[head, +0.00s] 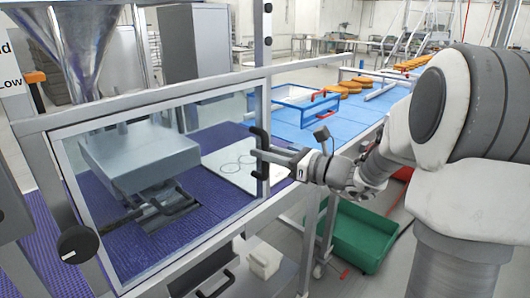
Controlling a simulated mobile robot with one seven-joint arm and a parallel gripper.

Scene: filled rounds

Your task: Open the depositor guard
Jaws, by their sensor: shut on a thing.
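The depositor guard (110,128) is a clear panel in a metal frame on the left side of the head view. It stands upright in front of the grey depositor block (138,158) and looks closed. A dark vertical handle (262,152) sits at its right edge. My gripper (264,157) reaches in from the right, with its fingers at this handle, and is shut on it. The exact grip between the fingertips is small and partly hidden.
A steel hopper (78,40) rises behind the guard. A blue belt (330,120) carries a blue-edged white tray (300,102) and several orange-brown rounds (365,80). A green crate (355,235) stands low under the belt. A black knob (78,244) sits at the guard's lower left.

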